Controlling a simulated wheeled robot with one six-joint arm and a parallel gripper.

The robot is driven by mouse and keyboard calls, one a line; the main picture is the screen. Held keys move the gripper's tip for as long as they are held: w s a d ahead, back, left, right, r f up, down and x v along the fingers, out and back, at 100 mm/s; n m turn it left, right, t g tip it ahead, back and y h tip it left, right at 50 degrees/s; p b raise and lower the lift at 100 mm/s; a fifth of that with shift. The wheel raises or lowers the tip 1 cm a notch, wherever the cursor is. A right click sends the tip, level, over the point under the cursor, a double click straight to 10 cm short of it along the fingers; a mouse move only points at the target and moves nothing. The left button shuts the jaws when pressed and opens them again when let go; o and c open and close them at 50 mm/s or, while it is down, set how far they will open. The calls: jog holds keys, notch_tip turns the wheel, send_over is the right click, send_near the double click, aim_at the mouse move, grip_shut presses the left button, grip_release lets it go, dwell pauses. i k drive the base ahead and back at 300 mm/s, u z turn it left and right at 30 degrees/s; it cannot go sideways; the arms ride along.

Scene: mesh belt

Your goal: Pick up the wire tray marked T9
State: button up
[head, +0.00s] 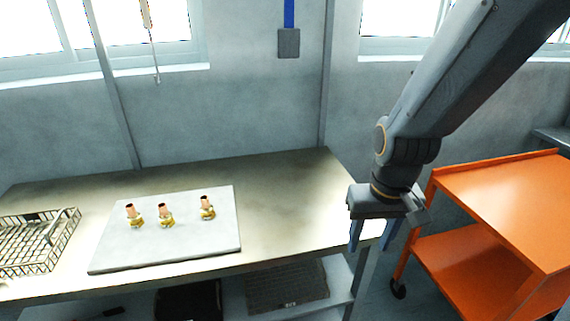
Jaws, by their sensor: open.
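A wire tray (62,238) sits on the left end of the workbench, cut off by the left picture edge. A small dark patch shows at its back rim; I cannot read any marking on it. A dark flat mesh-like piece (285,283) lies on the shelf under the bench, with a small pale mark at its front that I cannot read. My gripper (371,238) points down by the bench's right end, open and empty. It is far to the right of the wire tray and apart from it.
A pale board (170,250) on the workbench (290,200) carries three brass and copper fittings (165,215). The bench top right of the board is clear. An orange cart (500,200) stands at the right. A black bin (188,302) is on the lower shelf.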

aim_at(293, 303)
jog(key=u, duration=1.8)
jog(key=k, duration=1.1)
jog(key=z, duration=1.3)
jog(key=i, duration=0.5)
jog(key=z, duration=0.05)
